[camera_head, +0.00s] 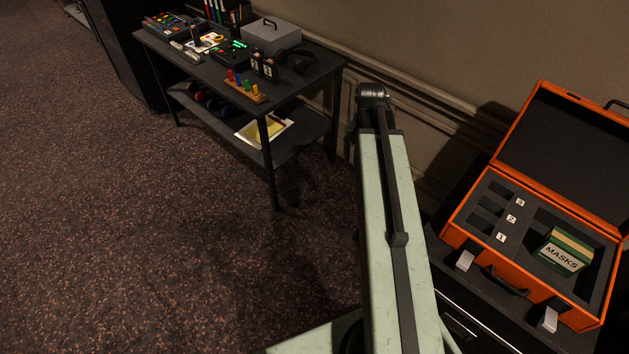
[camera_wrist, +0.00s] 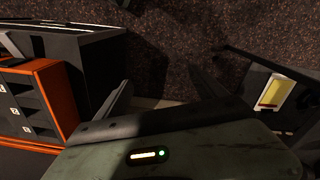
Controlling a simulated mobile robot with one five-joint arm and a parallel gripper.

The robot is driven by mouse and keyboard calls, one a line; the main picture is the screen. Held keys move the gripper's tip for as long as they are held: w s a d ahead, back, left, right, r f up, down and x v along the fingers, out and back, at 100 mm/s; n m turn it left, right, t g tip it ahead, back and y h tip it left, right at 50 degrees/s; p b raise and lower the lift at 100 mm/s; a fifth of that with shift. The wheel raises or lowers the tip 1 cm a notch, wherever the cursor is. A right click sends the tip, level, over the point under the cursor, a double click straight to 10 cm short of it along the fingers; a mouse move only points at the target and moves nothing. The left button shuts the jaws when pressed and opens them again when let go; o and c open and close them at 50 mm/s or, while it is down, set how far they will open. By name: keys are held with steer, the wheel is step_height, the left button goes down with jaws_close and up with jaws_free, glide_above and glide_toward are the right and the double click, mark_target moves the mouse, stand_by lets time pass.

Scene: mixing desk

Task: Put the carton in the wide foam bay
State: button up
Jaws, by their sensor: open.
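The carton (camera_head: 565,251), green and yellow with a MASKS label, sits inside the wide foam bay (camera_head: 541,226) of the open orange case (camera_head: 470,238). It stands apart from the three small numbered bays; whether it rests flat on the bay floor is hard to tell. My gripper (camera_wrist: 160,92) shows in the wrist view with its two dark fingers spread apart and nothing between them, over the floor. The case's orange edge and small bays (camera_wrist: 28,98) are left of it; the carton is out of that view. I cannot make out the gripper in the head view.
The case lies on a dark cabinet (camera_head: 474,315) at the right, its lid (camera_head: 575,150) raised toward the wall. A dark two-shelf desk (camera_head: 200,70) with electronics, pegs and a grey box (camera_head: 272,36) stands at the upper left. Speckled floor (camera_head: 130,230) is clear.

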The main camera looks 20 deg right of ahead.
steer(key=a+n, duration=0.9)
steer(key=a, duration=1.5)
steer(key=shift+a, duration=0.4)
